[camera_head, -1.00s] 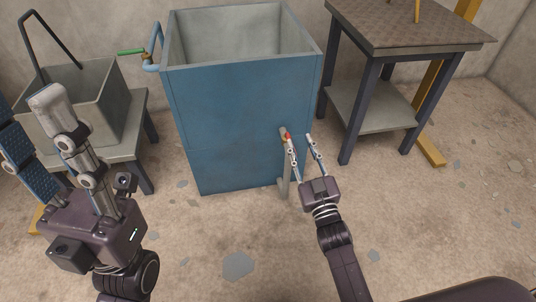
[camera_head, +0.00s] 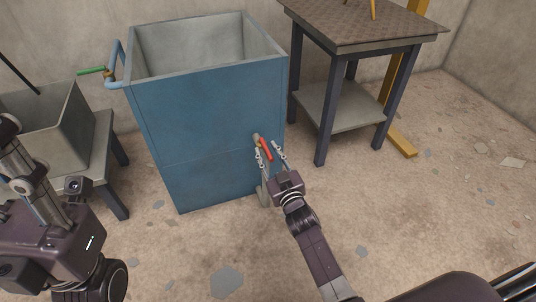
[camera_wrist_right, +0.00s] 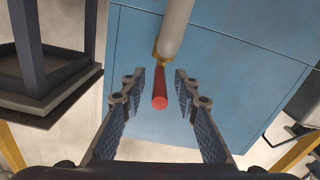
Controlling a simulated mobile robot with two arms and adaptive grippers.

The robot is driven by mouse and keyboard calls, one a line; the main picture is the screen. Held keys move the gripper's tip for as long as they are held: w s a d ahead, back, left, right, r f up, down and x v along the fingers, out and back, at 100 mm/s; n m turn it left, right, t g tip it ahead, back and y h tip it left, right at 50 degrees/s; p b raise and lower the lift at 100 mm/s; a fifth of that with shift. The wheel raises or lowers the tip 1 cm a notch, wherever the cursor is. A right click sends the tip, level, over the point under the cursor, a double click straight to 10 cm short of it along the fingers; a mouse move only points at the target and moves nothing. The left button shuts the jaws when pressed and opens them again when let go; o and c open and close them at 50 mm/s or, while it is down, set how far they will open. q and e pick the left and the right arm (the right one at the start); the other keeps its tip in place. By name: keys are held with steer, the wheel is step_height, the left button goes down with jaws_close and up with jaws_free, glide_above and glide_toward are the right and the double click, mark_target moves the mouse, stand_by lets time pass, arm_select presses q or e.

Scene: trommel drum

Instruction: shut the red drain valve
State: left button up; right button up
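The red drain valve handle (camera_head: 265,148) is on a pipe low on the front right of the blue tank (camera_head: 205,125). In the right wrist view the red handle (camera_wrist_right: 160,90) points toward the camera from a brass fitting (camera_wrist_right: 160,58) under a pale pipe (camera_wrist_right: 174,30). My right gripper (camera_head: 268,147) is open, with one finger on each side of the handle and visible gaps to it. My left gripper (camera_head: 15,135) is at the left edge, partly cut off; its finger opening is unclear.
A green-handled valve (camera_head: 92,71) sits on a blue pipe at the tank's upper left. A grey bin (camera_head: 50,125) stands on a low table at left. A table with a dark patterned top (camera_head: 350,25) stands right of the tank. The floor at right is mostly clear.

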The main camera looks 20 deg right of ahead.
steer(key=shift+c, duration=0.3)
jaws_close()
